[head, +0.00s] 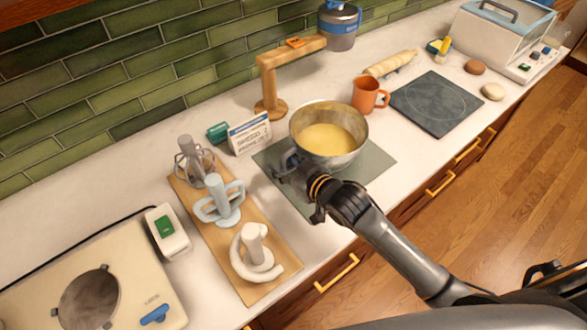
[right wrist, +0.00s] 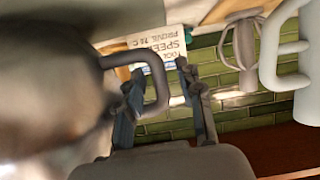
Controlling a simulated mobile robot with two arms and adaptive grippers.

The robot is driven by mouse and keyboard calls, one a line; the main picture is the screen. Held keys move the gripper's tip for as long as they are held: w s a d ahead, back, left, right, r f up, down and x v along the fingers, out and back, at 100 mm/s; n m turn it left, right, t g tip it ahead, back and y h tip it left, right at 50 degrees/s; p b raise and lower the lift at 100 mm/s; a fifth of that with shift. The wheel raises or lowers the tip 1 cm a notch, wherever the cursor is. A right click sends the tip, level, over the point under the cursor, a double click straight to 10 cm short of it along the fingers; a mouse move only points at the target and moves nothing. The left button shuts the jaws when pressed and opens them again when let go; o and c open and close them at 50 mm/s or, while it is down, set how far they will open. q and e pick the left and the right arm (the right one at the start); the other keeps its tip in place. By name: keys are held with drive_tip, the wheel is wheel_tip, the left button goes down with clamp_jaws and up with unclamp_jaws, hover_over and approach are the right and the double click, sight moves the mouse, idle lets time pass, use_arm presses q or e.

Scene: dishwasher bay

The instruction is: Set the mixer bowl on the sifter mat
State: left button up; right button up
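The mixer bowl (head: 341,155) is a silver metal bowl with yellow batter and a side handle. In the head view it stands upright over a grey-green mat (head: 376,163); I cannot tell contact from a small gap. A dark square mat (head: 437,103) with a circle lies bare to its right; I cannot tell which is the sifter mat. My right gripper (head: 284,171) is at the handle. In the right wrist view the fingers (right wrist: 160,95) straddle the handle (right wrist: 160,78), one inside its loop, with a gap visible. My left gripper is not in view.
An orange mug (head: 367,95) stands close right of the bowl. A wooden stand (head: 270,85) and a sign card (head: 249,134) are behind it. A wooden board (head: 213,235) with mixer attachments lies left. A rolling pin (head: 391,64) lies behind the dark mat.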

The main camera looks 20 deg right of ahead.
drive_tip(key=b+v, duration=0.1)
drive_tip(key=v, duration=1)
drive_tip(key=shift+s+b, duration=0.3)
drive_tip(key=shift+b, duration=0.1)
drive_tip(key=shift+d, duration=0.1)
